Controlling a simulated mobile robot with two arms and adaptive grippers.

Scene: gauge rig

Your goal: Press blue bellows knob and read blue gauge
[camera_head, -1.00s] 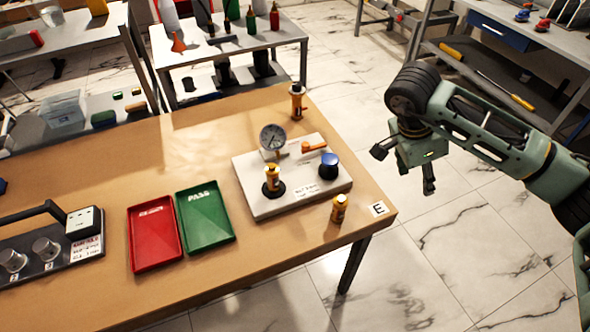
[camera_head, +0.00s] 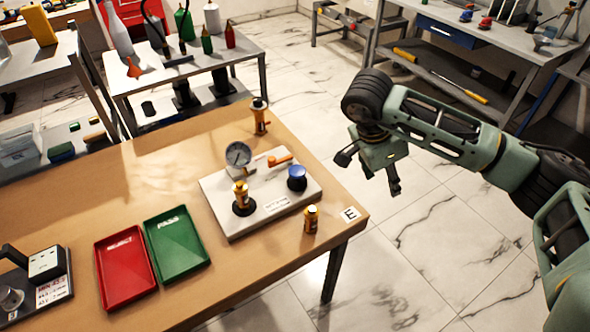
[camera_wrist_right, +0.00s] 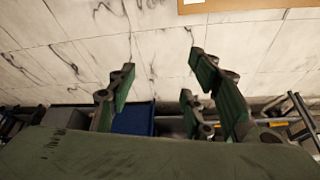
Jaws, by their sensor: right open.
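The blue knob (camera_head: 297,173) sits on a dark bellows base at the right side of a white rig plate (camera_head: 250,217) on the wooden table. A round dial gauge (camera_head: 238,154) stands at the plate's back left; its reading is too small to tell. An orange lever (camera_head: 279,160) lies between them. My left gripper is not in view.
A red REJECT tray (camera_head: 125,268) and green PASS tray (camera_head: 177,244) lie left. Marble floor (camera_head: 440,260) is clear right of the table.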

